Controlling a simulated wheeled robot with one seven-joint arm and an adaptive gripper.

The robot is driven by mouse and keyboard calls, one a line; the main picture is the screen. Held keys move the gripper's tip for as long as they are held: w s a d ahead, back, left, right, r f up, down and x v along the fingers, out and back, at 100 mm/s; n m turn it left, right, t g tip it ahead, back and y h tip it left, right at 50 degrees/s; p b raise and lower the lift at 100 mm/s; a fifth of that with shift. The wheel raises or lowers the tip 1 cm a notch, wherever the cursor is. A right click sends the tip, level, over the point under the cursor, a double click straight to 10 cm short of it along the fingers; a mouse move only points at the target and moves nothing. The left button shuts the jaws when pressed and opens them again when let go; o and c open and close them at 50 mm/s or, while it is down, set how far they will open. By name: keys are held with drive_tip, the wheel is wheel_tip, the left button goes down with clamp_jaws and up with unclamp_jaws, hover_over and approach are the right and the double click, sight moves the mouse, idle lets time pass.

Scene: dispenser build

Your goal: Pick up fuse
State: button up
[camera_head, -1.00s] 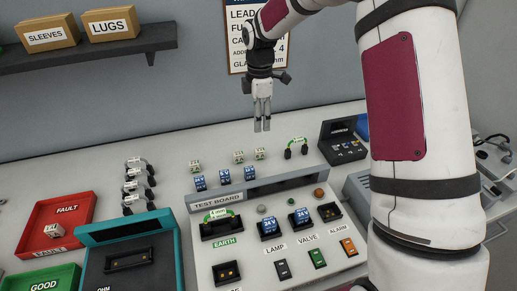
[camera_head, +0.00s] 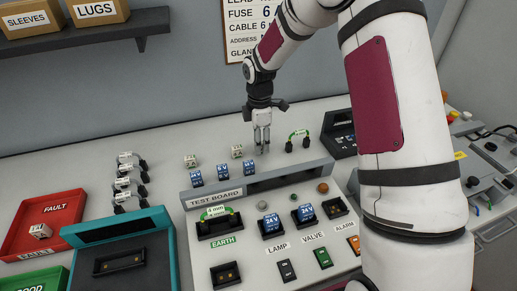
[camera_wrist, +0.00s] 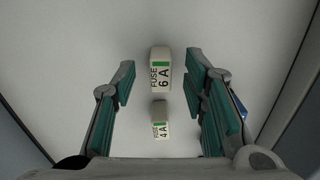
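My gripper (camera_head: 262,150) is low over the back of the bench, behind the test board. In the wrist view my gripper (camera_wrist: 162,92) is open, with nothing held. A cream fuse (camera_wrist: 161,78) with a green stripe, marked 6 A, lies between the finger lines toward the tips. A fuse marked 4 A (camera_wrist: 160,125) lies below it in the picture, also between the fingers. Neither is touched, as far as I can see. In the head view one fuse (camera_head: 237,151) is just left of my gripper and another fuse (camera_head: 191,161) is further left; my fingers cover the spot to the right.
The test board (camera_head: 188,196) with blue 24 V modules stands in front. Further blue modules (camera_head: 222,170) sit behind it. The red FAULT tray (camera_head: 45,212) is left. A wall sheet (camera_head: 241,28) reads FUSE 6.

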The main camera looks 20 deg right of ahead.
drive_tip(key=shift+f, duration=0.8)
clamp_jaws()
drive_tip(key=shift+r, duration=0.1)
